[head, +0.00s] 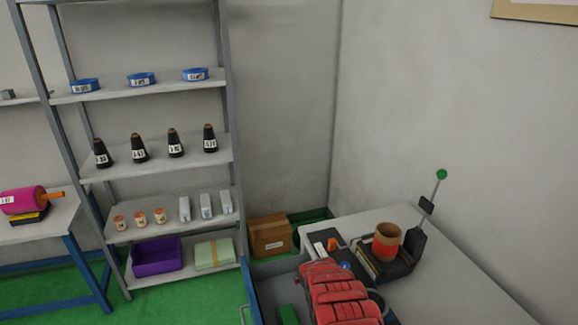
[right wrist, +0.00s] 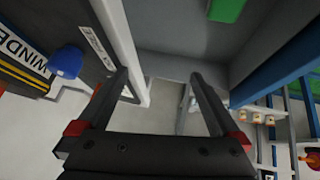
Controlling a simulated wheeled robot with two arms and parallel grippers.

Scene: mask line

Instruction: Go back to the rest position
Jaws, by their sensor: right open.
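My right gripper (right wrist: 160,75) shows in the right wrist view with its two dark fingers spread apart and nothing between them. It is close to the edge of an open grey drawer (right wrist: 180,35) that has a green item (right wrist: 228,10) inside. In the head view my red ribbed arm (head: 340,295) reaches in from the bottom over the grey worktable (head: 440,275) and hides part of it. The right fingers cannot be made out there. My left gripper is in neither view.
The open drawer (head: 275,268) is left of my arm. A black winder unit (head: 388,266) with a brown-orange cup (head: 387,242) and a green-topped pole (head: 441,175) stand at right. A shelf rack (head: 150,155) stands at left, a cardboard box (head: 270,236) behind. Green floor shows at left.

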